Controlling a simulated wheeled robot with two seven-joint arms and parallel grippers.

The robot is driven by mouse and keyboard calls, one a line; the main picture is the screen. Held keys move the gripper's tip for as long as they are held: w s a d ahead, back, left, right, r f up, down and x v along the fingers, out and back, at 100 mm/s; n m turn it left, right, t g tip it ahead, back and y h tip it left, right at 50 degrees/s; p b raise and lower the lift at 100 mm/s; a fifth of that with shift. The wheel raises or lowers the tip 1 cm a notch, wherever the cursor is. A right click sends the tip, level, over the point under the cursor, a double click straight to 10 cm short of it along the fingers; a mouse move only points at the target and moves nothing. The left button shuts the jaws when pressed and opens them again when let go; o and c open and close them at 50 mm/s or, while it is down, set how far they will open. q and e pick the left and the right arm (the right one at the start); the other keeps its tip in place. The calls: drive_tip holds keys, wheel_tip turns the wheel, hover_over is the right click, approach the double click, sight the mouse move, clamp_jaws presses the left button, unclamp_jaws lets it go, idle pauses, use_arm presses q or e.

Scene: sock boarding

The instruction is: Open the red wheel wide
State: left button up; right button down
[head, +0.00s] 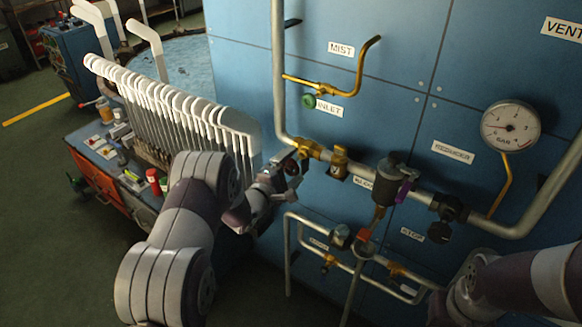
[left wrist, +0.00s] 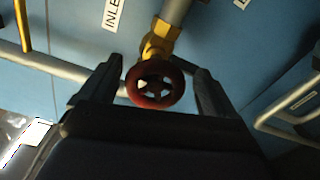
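The red wheel (left wrist: 155,86) is a small dark red spoked handwheel on a brass valve (left wrist: 160,42), seen almost face-on in the left wrist view. In the head view the wheel (head: 292,168) is small and partly hidden by my left gripper (head: 282,184), just below the brass fitting on the pipe. In the left wrist view my left gripper (left wrist: 158,90) is open, with one finger on each side of the wheel and gaps between. I cannot tell whether the fingertips reach past the rim. My right arm shows at the lower right of the head view, but its gripper does not.
Grey pipes (head: 278,75) run along the blue panel (head: 450,60). A dark valve body with a purple lever (head: 404,190) is right of the wheel, and a pressure gauge (head: 510,126) is farther right. A rack of white sock boards (head: 165,105) stands close behind my left arm.

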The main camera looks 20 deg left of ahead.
use_arm(q)
drive_tip(key=shift+a+r, duration=0.1)
drive_tip(key=b+v, duration=0.1)
drive_tip(key=v, duration=1.1)
drive_tip(key=shift+s, duration=0.3)
